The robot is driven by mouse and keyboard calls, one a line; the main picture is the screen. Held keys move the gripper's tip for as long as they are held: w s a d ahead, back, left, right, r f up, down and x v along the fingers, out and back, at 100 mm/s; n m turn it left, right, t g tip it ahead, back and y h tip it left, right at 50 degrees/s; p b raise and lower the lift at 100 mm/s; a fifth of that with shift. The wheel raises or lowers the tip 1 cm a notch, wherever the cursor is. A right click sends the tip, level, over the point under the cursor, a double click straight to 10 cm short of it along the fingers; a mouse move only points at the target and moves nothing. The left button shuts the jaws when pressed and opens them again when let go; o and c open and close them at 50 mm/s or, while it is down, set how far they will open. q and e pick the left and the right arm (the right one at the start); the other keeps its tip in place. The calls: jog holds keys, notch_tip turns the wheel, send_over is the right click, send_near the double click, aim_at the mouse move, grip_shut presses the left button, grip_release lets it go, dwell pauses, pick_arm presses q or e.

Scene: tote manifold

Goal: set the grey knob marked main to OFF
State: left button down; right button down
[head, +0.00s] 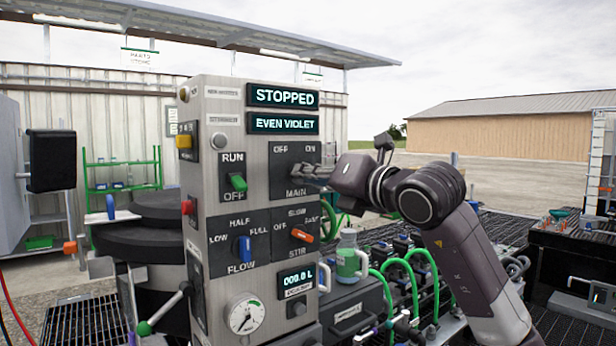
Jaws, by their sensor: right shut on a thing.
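The grey MAIN knob (299,171) sits on a dark plate (284,153) high on the right side of the control panel's face. OFF is printed at the plate's upper left and ON at its upper right. My right gripper (314,173) comes in from the right and is shut on the knob. The fingers cover much of the knob, so I cannot tell which mark it points at. My left gripper is not in view.
The panel (209,95) also bears a green RUN/OFF switch (238,182), a blue FLOW knob (245,249), an orange STIR knob (302,235) and a gauge (244,315). Its displays read STOPPED (283,96) and EVEN VIOLET (284,123). Green hoses (407,262) lie below my right arm.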

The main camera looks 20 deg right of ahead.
jog(key=shift+d+n+b, duration=0.1)
jog(key=shift+n+b, duration=2.3)
jog(key=shift+n, duration=4.5)
jog(key=c, duration=2)
grip_release()
